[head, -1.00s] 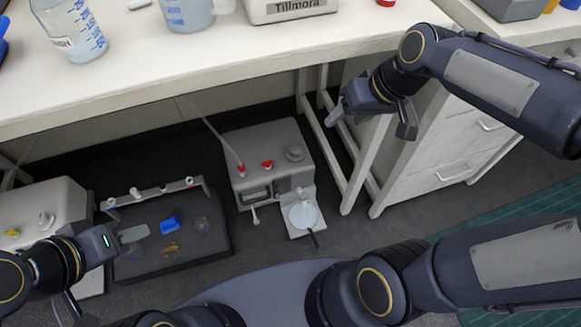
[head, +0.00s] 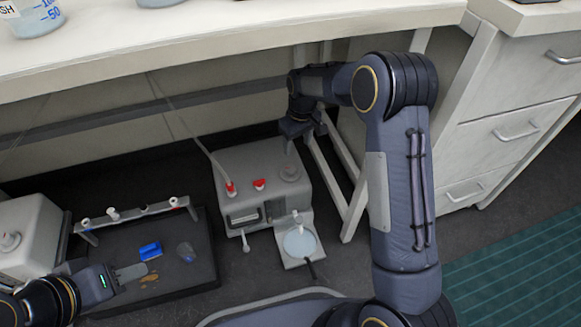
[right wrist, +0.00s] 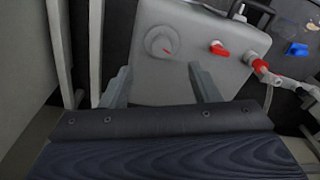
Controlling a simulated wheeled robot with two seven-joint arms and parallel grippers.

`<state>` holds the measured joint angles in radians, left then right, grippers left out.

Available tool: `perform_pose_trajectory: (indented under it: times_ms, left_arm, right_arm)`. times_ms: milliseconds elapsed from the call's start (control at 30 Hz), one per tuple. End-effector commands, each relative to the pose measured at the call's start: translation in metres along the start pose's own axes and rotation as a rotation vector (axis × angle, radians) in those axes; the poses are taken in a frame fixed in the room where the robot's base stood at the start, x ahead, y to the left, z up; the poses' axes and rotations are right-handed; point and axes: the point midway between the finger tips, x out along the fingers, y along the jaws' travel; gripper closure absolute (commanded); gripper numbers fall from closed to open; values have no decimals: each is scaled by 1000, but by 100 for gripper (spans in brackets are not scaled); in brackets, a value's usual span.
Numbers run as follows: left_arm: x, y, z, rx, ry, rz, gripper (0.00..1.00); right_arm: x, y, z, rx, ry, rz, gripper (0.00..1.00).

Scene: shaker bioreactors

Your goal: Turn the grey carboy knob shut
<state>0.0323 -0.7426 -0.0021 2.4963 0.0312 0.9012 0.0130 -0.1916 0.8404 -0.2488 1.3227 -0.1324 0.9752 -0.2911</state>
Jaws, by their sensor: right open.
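The grey carboy (head: 262,205) stands on the dark floor under the bench. Its round grey knob (head: 291,172) is on the top face near the right rear. In the right wrist view the knob (right wrist: 161,41) shows a small red mark at its lower right. My right gripper (head: 303,138) is open and empty above and behind the knob. In the right wrist view its fingers (right wrist: 161,88) are spread apart, with the knob ahead of the gap and not touched. My left gripper (head: 130,273) is over the dark tray at the left; its opening cannot be made out.
The dark tray (head: 185,275) holds a blue piece (head: 150,250).

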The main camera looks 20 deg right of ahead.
Motion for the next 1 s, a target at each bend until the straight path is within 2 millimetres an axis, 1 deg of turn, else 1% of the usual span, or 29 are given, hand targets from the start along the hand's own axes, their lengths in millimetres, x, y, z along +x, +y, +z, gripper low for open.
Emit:
perform_pose_trajectory:
  times_ms: [33, 100, 233, 367, 467, 700, 833, 1000]
  left_arm:
    - [2, -1, 1, 0, 0, 0, 64]
    - [2, -1, 1, 0, 0, 0, 64]
    - [4, -2, 2, 0, 0, 0, 64]
    - [8, -4, 4, 0, 0, 0, 64]
    - [14, -6, 7, 0, 0, 0, 64]
    - [30, -14, 15, 0, 0, 0, 64]
    - [34, -16, 17, 0, 0, 0, 64]
    - [34, -15, 17, 0, 0, 0, 64]
  right_arm:
    - [18, -3, -8, -27, -20, 13, 44]
    - [33, -5, -15, -53, -36, 27, 44]
    - [48, -6, -20, -77, -50, 40, 44]
    - [58, -6, -20, -79, -52, 41, 44]
    - [72, -6, -19, -79, -52, 40, 44]
    - [111, -4, -17, -78, -53, 39, 44]
    - [123, -3, -17, -78, -51, 40, 44]
    - [125, -3, -17, -77, -50, 40, 44]
